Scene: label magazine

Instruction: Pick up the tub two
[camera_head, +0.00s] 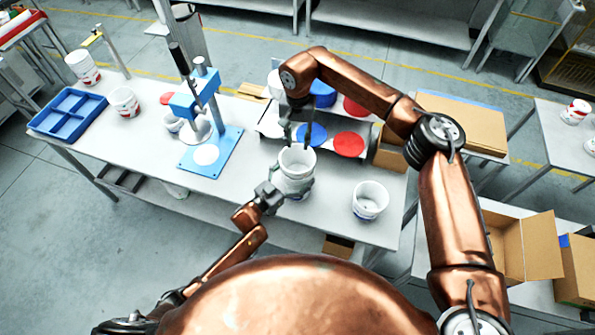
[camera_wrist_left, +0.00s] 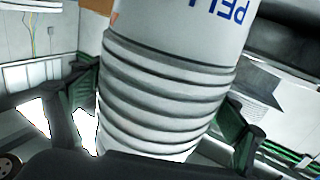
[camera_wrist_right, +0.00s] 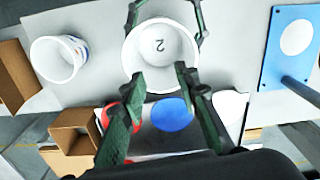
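A white tub (camera_head: 297,160) stands upright in the middle of the table, open at the top. The right wrist view shows the number 2 on its inside bottom (camera_wrist_right: 159,45). My left gripper (camera_head: 283,190) has its fingers on both sides of this tub, against its ridged wall. The left wrist view shows the ridges (camera_wrist_left: 165,95) and upside-down blue letters up close. I cannot tell whether the tub's base touches the table. My right gripper (camera_wrist_right: 160,80) is open and empty, pointing down at the tub's far rim, its fingertips apart.
Another white tub (camera_head: 370,200) stands to the right. Red lids (camera_head: 348,144) and a blue lid (camera_head: 312,134) lie behind. A blue press (camera_head: 208,150) and blue tray (camera_head: 68,113) are at the left. Open cardboard boxes (camera_head: 524,247) stand at the right.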

